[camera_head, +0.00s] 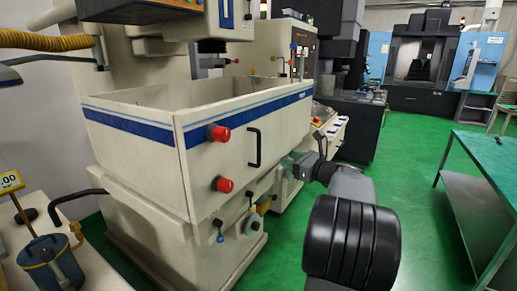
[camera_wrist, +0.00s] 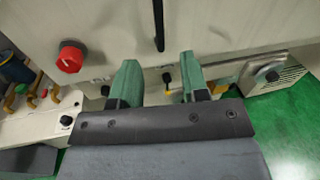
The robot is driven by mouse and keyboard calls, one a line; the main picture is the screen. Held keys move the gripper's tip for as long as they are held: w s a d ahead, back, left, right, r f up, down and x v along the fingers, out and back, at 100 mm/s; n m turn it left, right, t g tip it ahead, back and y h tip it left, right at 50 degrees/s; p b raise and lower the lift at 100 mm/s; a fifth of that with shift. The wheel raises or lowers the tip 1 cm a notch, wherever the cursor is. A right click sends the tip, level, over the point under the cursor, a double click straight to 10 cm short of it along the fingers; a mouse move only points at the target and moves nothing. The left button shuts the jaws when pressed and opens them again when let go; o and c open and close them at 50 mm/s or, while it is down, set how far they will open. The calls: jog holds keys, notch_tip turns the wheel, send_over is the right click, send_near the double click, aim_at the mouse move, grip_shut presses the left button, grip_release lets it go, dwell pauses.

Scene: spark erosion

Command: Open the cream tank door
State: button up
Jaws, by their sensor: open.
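The cream tank door (camera_head: 285,122) has a blue stripe along its top and looks shut against the tank. It carries a black upright bar handle (camera_head: 254,148) and two red knobs (camera_head: 219,133). My gripper (camera_head: 289,161) is at the right of the handle and lower, in front of the machine. In the wrist view the two green fingers of my gripper (camera_wrist: 159,68) are spread apart with nothing between them. The handle's lower end (camera_wrist: 159,42) is just beyond the fingertips, in line with the gap. A red knob (camera_wrist: 70,57) is to the left.
Small black-knobbed levers (camera_head: 219,229) stick out below the door. A blue canister (camera_head: 52,262) stands at lower left. A green-topped table (camera_head: 485,157) stands at right. The green floor (camera_head: 405,200) between the machine and the table is open.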

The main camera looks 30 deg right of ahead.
jog(key=m+p, duration=0.1)
jog(key=p, duration=0.2)
send_over(259, 163)
jog(key=shift+w+d+r, duration=0.15)
jog(key=shift+w+d, duration=0.05)
jog(key=shift+w, duration=0.1)
jog(key=shift+c, duration=0.4)
grip_shut()
